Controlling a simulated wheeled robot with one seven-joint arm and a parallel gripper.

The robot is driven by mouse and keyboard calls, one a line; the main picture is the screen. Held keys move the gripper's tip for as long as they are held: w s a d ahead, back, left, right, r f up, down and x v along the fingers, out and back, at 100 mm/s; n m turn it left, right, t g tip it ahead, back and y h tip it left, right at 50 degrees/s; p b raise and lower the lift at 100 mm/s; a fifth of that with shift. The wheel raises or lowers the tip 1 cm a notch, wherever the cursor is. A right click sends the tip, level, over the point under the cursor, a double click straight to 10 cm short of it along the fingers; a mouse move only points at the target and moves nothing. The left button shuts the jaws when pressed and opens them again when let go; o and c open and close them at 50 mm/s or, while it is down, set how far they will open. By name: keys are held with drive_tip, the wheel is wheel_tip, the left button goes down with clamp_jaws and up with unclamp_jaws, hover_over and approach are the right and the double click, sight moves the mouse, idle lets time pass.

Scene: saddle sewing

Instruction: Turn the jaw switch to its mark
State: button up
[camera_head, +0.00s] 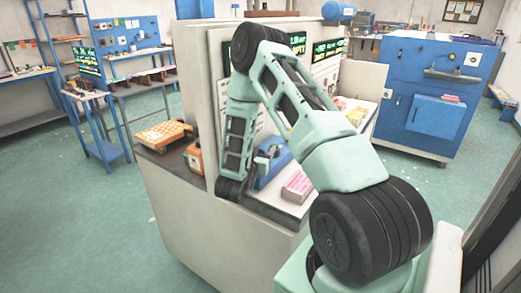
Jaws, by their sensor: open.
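My gripper (264,160) is small in the head view, at the end of my forearm over the worktop of the white bench. It is open, with nothing seen between its fingers. It is close to a blue device (275,167) on the worktop; I cannot tell whether they touch. I cannot make out the jaw switch or its mark; my arm covers part of the bench there.
The white bench (190,225) has upright panels and green-lettered screens (298,43). A pink and white box (297,187) lies right of my gripper. An orange tray (163,134) and a small orange object (195,157) are left. A blue cabinet (430,90) stands behind.

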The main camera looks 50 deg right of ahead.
drive_tip(key=c, duration=1)
drive_tip(key=shift+w+f+n+t+b, duration=0.1)
drive_tip(key=shift+n+t+b, duration=0.25)
drive_tip(key=shift+t, duration=0.25)
drive_tip(key=n+t+y+b, duration=0.1)
drive_tip(key=t, duration=0.1)
drive_tip(key=n+t+y+b, duration=0.4)
drive_tip(key=t, duration=0.1)
drive_tip(key=shift+w+a+f+n, duration=0.2)
drive_tip(key=shift+w+a+n, duration=0.05)
drive_tip(key=shift+w, duration=0.05)
drive_tip(key=n+t+y+b, duration=0.1)
drive_tip(key=y, duration=0.1)
drive_tip(key=n+t+y+b, duration=0.1)
drive_tip(key=n+y+b, duration=0.1)
drive_tip(key=shift+w+a+t, duration=0.15)
drive_tip(key=shift+a+t, duration=0.05)
drive_tip(key=shift+t, duration=0.2)
drive_tip(key=shift+w+a+r+n+t+y+b, duration=0.15)
drive_tip(key=shift+n+t+y+b, duration=0.25)
drive_tip(key=shift+n+y, duration=0.45)
drive_tip(key=shift+s+a+n+t+y+b, duration=0.1)
drive_tip(key=shift+n+t+y+b, duration=0.3)
drive_tip(key=shift+y, duration=0.85)
drive_tip(key=shift+n+y, duration=0.25)
drive_tip(key=shift+y, duration=0.05)
